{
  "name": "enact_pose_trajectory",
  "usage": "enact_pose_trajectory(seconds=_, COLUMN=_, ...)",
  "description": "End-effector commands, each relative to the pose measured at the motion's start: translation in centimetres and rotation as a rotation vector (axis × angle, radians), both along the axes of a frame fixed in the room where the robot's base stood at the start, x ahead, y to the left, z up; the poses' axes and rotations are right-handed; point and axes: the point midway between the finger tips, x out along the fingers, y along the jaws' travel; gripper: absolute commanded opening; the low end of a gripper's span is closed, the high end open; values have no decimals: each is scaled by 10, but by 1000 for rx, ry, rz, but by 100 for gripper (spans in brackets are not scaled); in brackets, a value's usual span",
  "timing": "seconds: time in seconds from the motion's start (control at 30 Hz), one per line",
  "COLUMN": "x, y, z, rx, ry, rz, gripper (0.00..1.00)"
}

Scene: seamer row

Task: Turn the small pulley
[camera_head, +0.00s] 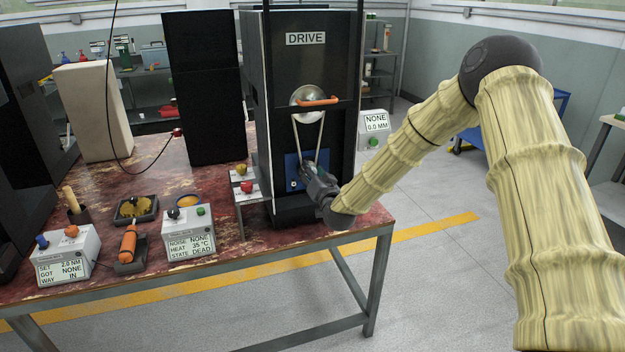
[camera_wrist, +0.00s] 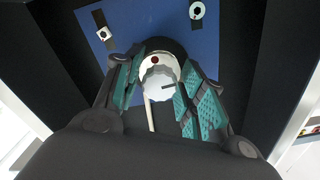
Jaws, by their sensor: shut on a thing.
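The small pulley (camera_wrist: 158,86) is a pale round wheel with a ridged edge, a dark mark on its face and a red dot just above it. It sits in front of a blue plate (camera_wrist: 190,30) on the drive unit. My gripper (camera_wrist: 160,80) has its teal-padded fingers on either side of the pulley and is shut on it. In the head view my gripper (camera_head: 310,172) reaches the lower front of the black cabinet marked DRIVE (camera_head: 306,39) and hides most of the small pulley. A pale belt (camera_head: 320,135) runs up to the large pulley (camera_head: 307,102).
An orange handle (camera_head: 318,101) crosses the large pulley. On the red table (camera_head: 110,190), control boxes (camera_head: 190,232), an orange tool (camera_head: 128,243) and a two-button box (camera_head: 245,187) stand left of the drive. Open floor lies to the right.

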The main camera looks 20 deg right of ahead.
Motion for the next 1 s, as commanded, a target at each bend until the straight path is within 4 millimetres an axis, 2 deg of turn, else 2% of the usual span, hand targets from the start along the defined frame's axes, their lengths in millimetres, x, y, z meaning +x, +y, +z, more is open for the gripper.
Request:
enact_pose_trajectory(seconds=0.4, x=0, y=-1, z=-1, rx=236, ry=8, rz=-1, gripper=16)
enact_pose_trajectory(seconds=1.0, x=0, y=0, z=0, rx=286, ry=10, rz=0, gripper=16)
